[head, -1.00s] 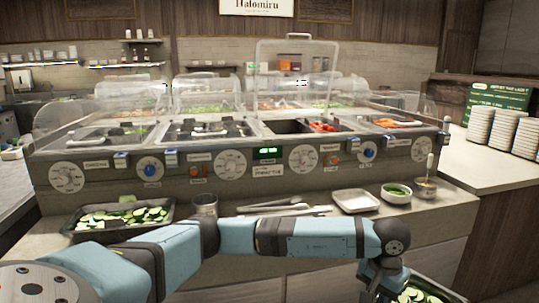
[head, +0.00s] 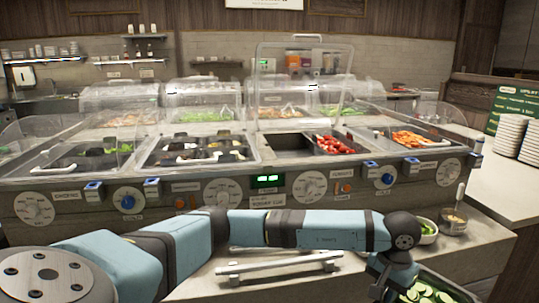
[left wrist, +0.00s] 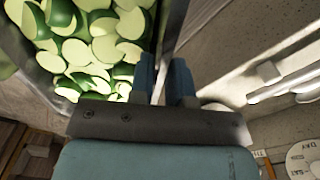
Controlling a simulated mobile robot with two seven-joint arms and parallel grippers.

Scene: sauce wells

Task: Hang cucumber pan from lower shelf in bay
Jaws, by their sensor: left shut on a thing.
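The cucumber pan (head: 458,284), a dark pan full of sliced cucumber, is at the lower right of the head view, partly cut off by the frame. In the left wrist view the pan (left wrist: 172,28) fills the upper left, its rim running between my fingers. My left gripper (left wrist: 163,82) is shut on that rim; in the head view the left gripper (head: 385,285) is low, in front of the counter. The bay (head: 285,143) is a dark opening in the counter top, left of red chopped food, with a clear lid (head: 303,85) raised behind it. My right gripper is not in view.
Stacked plates (head: 510,135) are far right. Filled pans flank the bay.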

